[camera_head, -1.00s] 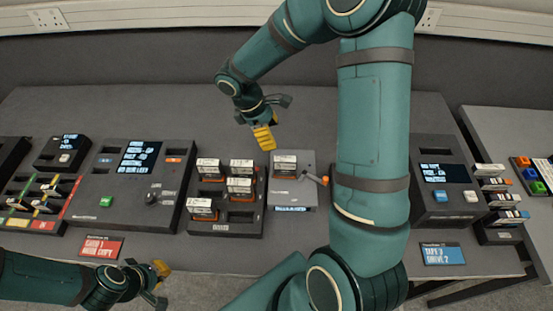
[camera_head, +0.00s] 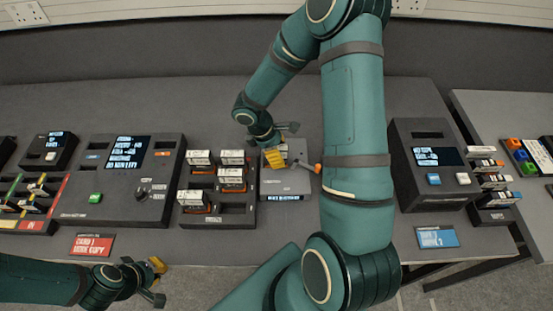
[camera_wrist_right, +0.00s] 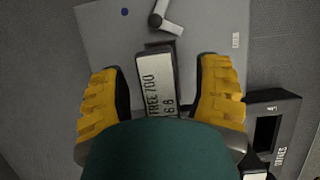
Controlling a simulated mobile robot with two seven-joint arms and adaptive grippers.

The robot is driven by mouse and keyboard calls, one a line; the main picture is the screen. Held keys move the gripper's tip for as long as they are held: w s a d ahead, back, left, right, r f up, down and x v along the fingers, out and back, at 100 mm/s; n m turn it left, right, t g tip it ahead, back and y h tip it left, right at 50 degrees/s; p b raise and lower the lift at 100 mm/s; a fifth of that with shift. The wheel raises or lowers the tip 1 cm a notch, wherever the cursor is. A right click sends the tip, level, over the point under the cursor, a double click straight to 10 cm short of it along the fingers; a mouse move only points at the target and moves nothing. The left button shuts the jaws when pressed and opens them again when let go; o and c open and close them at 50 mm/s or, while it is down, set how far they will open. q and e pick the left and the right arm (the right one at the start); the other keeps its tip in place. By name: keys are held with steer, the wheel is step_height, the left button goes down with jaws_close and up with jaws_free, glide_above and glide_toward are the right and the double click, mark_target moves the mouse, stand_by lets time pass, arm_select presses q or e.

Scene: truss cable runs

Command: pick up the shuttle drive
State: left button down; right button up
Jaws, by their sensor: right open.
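The shuttle drive appears to be the white-labelled cartridge (camera_wrist_right: 155,85) standing in the grey dock (camera_head: 288,187) with a small lever (camera_head: 303,163). Its label reads "FREE 700" in part. My right gripper (camera_head: 275,158) is over the dock; in the right wrist view its two yellow fingers (camera_wrist_right: 160,98) are open, one on each side of the cartridge, with gaps visible. The cartridge's lower label end is hidden by my wrist, and in the head view it is mostly behind the gripper. My left gripper (camera_head: 157,281) is open and empty near the table's front edge.
Left of the dock is a black rack (camera_head: 232,215) with several similar labelled drives, close to the right gripper. A console with a screen (camera_head: 125,155) is further left. Another console (camera_head: 435,160) and a drive stack (camera_head: 490,190) stand at the right.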

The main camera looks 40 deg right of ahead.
steer(key=shift+s+f, duration=0.1)
steer(key=shift+f, duration=0.05)
jaws_close()
stand_by(0.4)
